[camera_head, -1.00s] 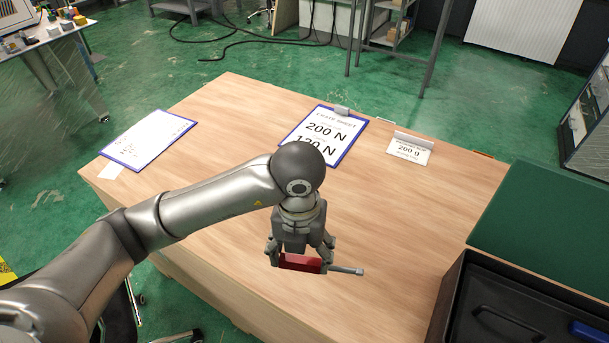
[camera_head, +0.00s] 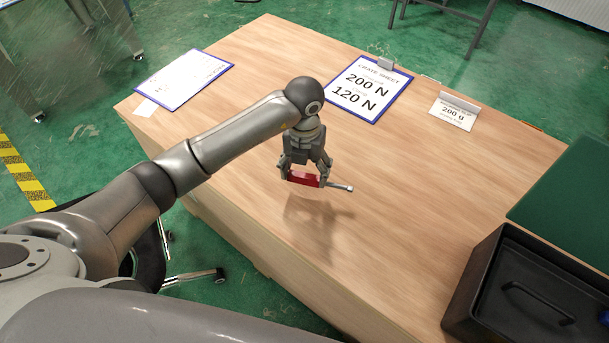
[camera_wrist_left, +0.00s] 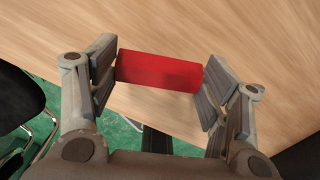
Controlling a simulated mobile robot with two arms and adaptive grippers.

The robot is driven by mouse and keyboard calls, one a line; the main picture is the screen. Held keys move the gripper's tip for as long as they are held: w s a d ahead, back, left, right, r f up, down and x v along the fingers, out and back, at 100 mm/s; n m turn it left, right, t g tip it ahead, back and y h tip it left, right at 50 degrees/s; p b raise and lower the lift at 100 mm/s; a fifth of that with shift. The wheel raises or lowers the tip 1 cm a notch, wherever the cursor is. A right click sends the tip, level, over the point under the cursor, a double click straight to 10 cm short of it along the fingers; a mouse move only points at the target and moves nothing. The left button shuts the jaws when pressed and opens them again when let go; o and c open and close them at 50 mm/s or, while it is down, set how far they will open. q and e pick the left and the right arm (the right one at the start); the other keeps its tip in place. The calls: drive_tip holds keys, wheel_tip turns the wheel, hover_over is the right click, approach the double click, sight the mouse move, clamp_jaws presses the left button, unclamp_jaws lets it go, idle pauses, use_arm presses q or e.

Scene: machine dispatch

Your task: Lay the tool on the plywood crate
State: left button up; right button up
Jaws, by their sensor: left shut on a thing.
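The tool (camera_head: 341,187) has a red block-like body and a grey metal shaft with a rounded end pointing right. My left gripper (camera_head: 305,178) is shut on the red body and holds the tool above the wooden surface, with a shadow below it. In the left wrist view the red body (camera_wrist_left: 158,71) spans between the two finger pads of the left gripper (camera_wrist_left: 160,78). The large light-wood box-like top (camera_head: 400,190) under it looks like the plywood crate. My right gripper is not in view.
Another clipboard (camera_head: 184,79) lies at the far left. A black case (camera_head: 530,290) and a green surface (camera_head: 575,195) are at the right. The middle of the wood is clear.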

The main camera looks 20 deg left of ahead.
use_arm(q)
drive_tip(key=shift+w+a+f, duration=0.2)
drive_tip(key=shift+w+f, duration=0.1)
drive_tip(key=shift+f, duration=0.15)
wheel_tip(320, 180, down, 2)
drive_tip(key=shift+f, duration=0.5)
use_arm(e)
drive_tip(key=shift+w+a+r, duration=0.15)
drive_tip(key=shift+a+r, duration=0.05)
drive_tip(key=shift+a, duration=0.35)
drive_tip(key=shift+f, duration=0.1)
use_arm(q)
drive_tip(key=o, duration=0.6)
drive_tip(key=shift+f, duration=0.15)
drive_tip(key=o, duration=0.4)
drive_tip(key=shift+o, duration=0.2)
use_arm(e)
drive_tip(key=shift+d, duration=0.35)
